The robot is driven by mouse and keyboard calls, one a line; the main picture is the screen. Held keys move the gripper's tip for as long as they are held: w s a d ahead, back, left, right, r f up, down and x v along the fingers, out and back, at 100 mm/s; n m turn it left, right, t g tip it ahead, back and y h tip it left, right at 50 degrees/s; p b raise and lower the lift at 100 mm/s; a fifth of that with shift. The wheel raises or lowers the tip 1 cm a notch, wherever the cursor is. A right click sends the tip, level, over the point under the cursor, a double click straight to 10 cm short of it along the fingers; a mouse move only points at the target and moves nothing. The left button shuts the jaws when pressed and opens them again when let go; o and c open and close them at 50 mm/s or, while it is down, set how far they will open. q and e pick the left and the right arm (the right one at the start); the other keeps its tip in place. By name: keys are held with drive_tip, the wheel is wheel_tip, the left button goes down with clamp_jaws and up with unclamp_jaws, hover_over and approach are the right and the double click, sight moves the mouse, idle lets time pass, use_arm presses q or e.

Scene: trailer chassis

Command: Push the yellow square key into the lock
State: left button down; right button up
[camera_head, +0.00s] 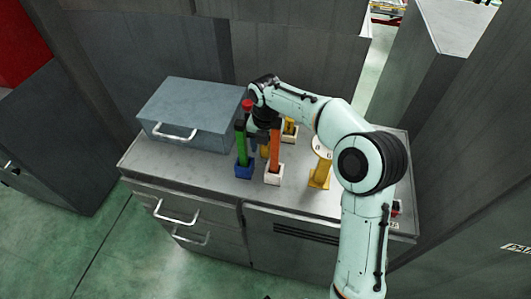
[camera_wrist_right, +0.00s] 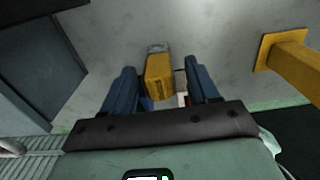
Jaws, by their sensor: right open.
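The yellow square key (camera_wrist_right: 158,78) stands between the two blue fingers of my right gripper (camera_wrist_right: 160,70) in the right wrist view, with a small grey part at its far end. There is a gap beside each finger; the right gripper is open. In the head view my right gripper (camera_head: 259,138) points down behind the green and orange posts and is partly hidden. A yellow piece (camera_head: 264,151) shows below it between those posts. I cannot tell which part is the lock or how deep the key sits. My left gripper is not in view.
A green post (camera_head: 241,145) on a blue base and an orange post (camera_head: 275,146) on a white base stand close in front. A yellow stand (camera_head: 320,173) is to the right. A grey box (camera_head: 190,106) fills the cabinet top's left; its front edge is clear.

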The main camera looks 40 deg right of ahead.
clamp_jaws()
